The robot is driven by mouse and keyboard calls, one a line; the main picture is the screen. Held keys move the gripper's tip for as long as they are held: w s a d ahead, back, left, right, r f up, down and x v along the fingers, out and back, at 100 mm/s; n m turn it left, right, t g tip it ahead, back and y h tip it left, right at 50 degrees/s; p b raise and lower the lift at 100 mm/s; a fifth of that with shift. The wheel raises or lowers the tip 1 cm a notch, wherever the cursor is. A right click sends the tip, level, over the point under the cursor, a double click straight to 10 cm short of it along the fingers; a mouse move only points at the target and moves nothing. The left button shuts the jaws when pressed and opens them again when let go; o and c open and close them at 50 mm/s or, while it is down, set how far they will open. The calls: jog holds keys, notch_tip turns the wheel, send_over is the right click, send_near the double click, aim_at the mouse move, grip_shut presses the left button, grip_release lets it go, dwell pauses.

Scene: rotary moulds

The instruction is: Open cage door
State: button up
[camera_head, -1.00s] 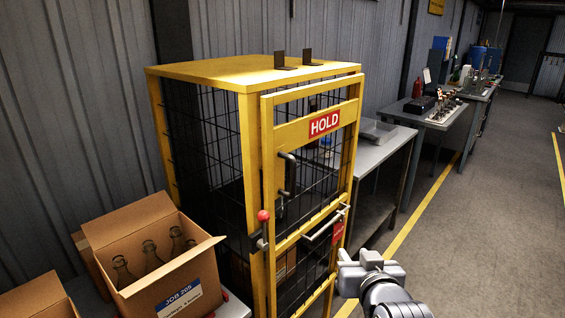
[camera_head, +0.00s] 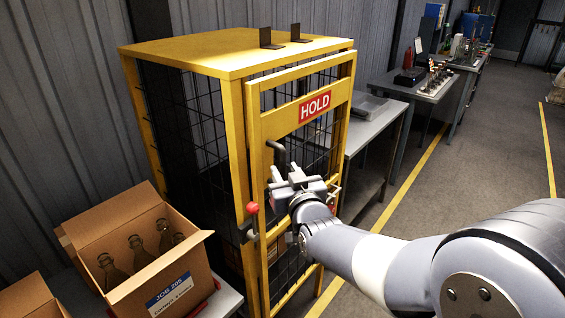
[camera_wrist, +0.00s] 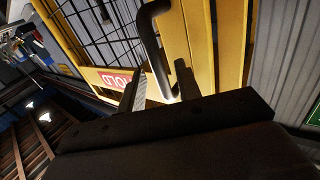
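The yellow cage (camera_head: 190,60) with black mesh stands against the wall. A dark upright handle (camera_head: 277,152) sits on the door's left side; in the wrist view the handle (camera_wrist: 153,45) runs down between the finger lines. A lever with a red ball (camera_head: 252,208) is at the left post. My gripper (camera_head: 285,176) is in front of the handle's lower part. Its two fingers stand apart in the wrist view (camera_wrist: 160,88); whether they touch the handle cannot be told.
A cardboard box (camera_head: 150,270) with several bottles stands on a low table at the lower left. A grey bench (camera_head: 375,128) is right of the cage, with further benches behind. The floor (camera_head: 470,160) to the right is clear, with a yellow line.

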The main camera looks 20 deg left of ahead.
jog(key=shift+p+x, duration=0.3)
jog(key=shift+x, duration=1.15)
jog(key=shift+c, duration=0.3)
grip_shut()
